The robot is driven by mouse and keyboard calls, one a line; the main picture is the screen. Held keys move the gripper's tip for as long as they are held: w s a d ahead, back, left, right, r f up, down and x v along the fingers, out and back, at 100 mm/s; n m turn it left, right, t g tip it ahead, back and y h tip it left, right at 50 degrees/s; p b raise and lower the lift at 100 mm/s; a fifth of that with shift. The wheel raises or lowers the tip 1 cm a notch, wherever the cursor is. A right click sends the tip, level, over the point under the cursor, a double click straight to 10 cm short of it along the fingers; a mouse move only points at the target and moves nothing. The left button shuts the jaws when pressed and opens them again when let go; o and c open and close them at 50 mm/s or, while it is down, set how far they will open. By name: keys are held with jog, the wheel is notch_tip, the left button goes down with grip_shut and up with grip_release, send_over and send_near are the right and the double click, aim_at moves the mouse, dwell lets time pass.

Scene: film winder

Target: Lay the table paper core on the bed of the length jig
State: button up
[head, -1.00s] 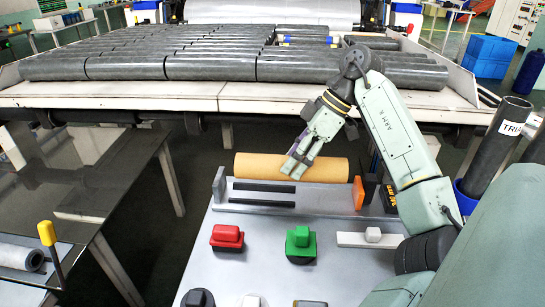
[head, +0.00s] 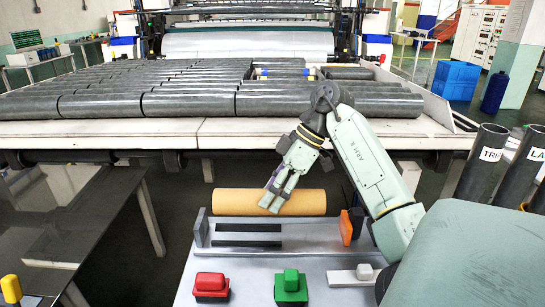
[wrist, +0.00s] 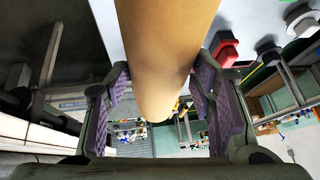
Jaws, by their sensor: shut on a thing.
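The paper core is a tan cylinder (head: 228,200), lying level and crosswise in the head view. It also shows in the wrist view (wrist: 165,50), running between the fingers. My gripper (head: 272,204) is shut on the core near its middle, with purple pads on both sides of it (wrist: 160,90). The length jig (head: 270,257) has a pale bed with two dark strips, a grey end plate at left and an orange block at right. The core appears just above or behind the strips; the exact gap is unclear. The fingers hide part of the core.
Red (head: 211,287) and green (head: 291,287) buttons and a white block on a plate (head: 357,275) lie in front of the jig. Labelled dark tubes (head: 485,165) stand at right. Dark rolls (head: 190,105) fill the rack behind. A dark table (head: 70,220) is at left.

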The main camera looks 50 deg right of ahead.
jog(key=shift+f+b, duration=1.75)
jog(key=shift+f, duration=1.9)
jog(key=shift+f, duration=0.4)
jog(key=o, duration=1.3)
jog(key=shift+r, duration=0.1)
jog(key=v, duration=1.2)
jog(key=shift+f, duration=0.2)
